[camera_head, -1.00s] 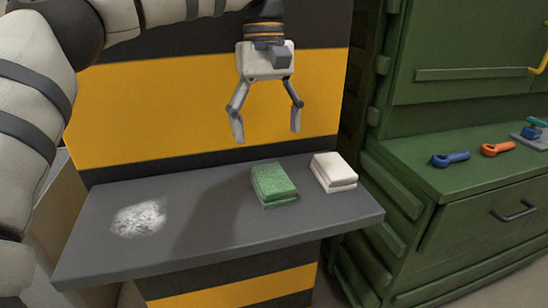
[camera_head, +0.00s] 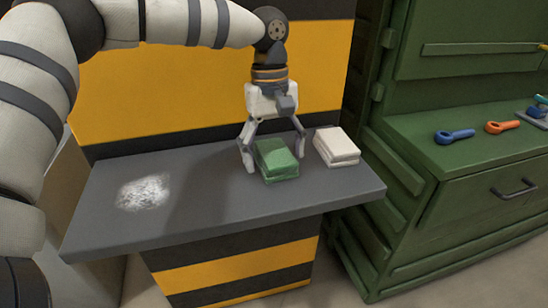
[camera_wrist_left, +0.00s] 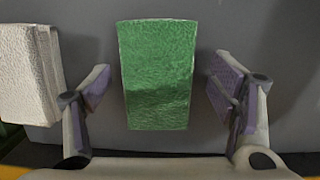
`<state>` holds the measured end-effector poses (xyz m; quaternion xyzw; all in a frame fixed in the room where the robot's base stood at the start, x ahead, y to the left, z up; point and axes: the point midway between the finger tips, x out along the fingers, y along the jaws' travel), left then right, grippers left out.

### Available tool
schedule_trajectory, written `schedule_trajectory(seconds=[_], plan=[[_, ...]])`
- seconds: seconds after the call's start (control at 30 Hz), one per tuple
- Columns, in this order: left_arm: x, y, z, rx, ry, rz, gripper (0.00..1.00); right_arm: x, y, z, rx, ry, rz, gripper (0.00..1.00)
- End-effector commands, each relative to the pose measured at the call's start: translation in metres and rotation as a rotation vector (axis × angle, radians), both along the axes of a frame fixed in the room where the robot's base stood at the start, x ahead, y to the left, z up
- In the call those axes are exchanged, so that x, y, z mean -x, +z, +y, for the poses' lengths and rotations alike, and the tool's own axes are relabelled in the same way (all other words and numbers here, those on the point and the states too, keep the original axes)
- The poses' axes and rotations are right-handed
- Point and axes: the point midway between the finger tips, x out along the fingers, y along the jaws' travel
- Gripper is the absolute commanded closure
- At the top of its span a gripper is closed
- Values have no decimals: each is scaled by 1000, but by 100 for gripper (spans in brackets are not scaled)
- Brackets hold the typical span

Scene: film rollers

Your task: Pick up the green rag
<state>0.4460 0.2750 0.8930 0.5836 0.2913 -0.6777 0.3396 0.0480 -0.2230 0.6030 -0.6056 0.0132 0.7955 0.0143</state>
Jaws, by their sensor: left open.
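The green rag (camera_head: 276,160) is a folded block lying on the grey shelf (camera_head: 210,215). My left gripper (camera_head: 273,160) is down at the rag, with one finger on either side of it. In the left wrist view the green rag (camera_wrist_left: 158,75) lies between the spread fingertips of the left gripper (camera_wrist_left: 160,92), with a gap on both sides. The gripper is open and holds nothing. My right gripper is not in view.
A folded white rag (camera_head: 336,147) lies just right of the green one, close to a finger; it also shows in the left wrist view (camera_wrist_left: 28,75). A white powdery patch (camera_head: 144,192) is on the shelf's left. A green cabinet (camera_head: 440,190) holding blue (camera_head: 454,136) and orange (camera_head: 502,127) tools stands right.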

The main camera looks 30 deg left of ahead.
Motion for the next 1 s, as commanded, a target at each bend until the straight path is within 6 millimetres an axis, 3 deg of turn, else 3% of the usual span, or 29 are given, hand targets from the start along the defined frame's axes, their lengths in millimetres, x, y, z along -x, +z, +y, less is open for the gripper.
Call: schedule_trajectory(seconds=[0.07,0.2,0.27,0.67,0.8,1.0], plan=[[0,0,0,0,0,0,27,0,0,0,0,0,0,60],[0,0,0,0,0,0,59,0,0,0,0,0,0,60],[0,0,0,-1,0,1,70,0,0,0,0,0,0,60],[-1,8,0,-1,0,-2,70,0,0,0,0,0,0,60],[-1,35,0,-1,-1,-4,70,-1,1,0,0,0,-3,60],[37,97,32,2,3,-17,70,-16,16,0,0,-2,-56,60]])
